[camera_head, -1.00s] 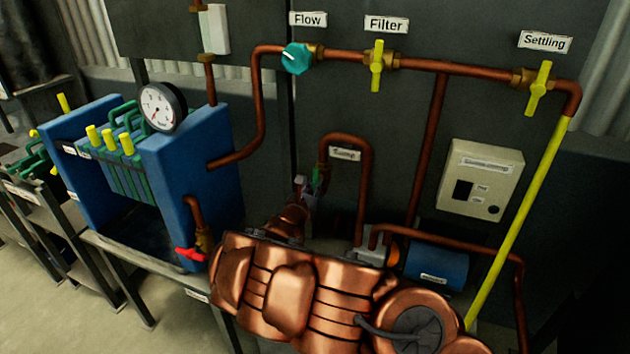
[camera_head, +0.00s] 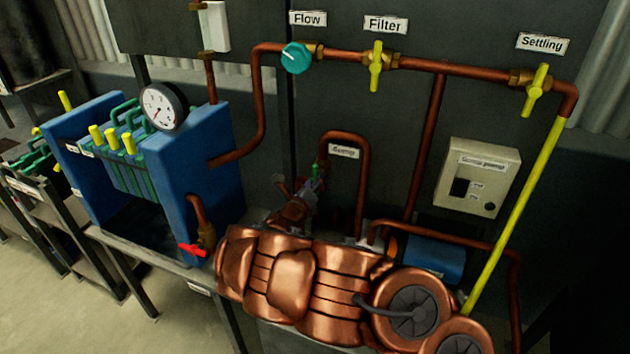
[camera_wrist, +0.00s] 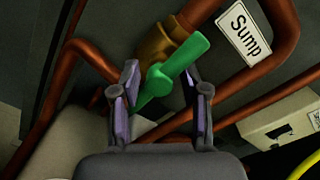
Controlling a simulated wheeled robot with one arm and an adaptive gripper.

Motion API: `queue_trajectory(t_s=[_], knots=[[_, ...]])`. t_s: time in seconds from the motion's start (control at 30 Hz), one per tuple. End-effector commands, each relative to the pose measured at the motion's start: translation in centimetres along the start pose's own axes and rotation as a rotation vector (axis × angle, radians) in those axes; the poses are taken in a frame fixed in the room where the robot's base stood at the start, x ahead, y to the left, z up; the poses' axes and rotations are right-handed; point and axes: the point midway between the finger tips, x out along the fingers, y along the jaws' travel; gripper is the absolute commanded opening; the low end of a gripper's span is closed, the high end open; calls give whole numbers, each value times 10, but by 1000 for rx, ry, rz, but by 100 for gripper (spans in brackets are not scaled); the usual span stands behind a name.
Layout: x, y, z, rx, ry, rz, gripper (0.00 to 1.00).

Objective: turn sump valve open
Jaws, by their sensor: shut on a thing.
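The sump valve has a green lever handle (camera_wrist: 166,76) on a brass body (camera_wrist: 158,44) below a copper pipe, beside the "Sump" label (camera_wrist: 244,34). In the wrist view my gripper (camera_wrist: 161,78) has its two purple-padded fingers on either side of the handle, shut on it. The handle slants from upper right to lower left there. In the head view the handle (camera_head: 316,167) shows only as a small green bit by my gripper (camera_head: 316,180). My copper-coloured arm hides the area below.
The Flow knob (camera_head: 296,57), yellow Filter valve (camera_head: 376,66) and yellow Settling valve (camera_head: 536,90) sit on the pipe above. A blue filter press (camera_head: 190,160) with a gauge (camera_head: 163,107) stands left. A control box (camera_head: 478,178) and blue motor (camera_head: 435,257) are right.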

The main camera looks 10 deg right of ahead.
Motion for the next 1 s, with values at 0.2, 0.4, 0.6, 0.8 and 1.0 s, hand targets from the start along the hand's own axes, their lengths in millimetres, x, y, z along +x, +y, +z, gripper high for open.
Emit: queue_trajectory(t_s=[0.2, 0.4, 0.6, 0.8, 1.0], knots=[[0, -1, -3, -50, 5, -1, 12], [0, 0, -3, -57, 4, -1, 12], [0, 0, -2, -57, 3, -1, 12], [0, 0, -2, -54, 2, -1, 65], [0, 0, -1, -52, 0, -1, 70]])
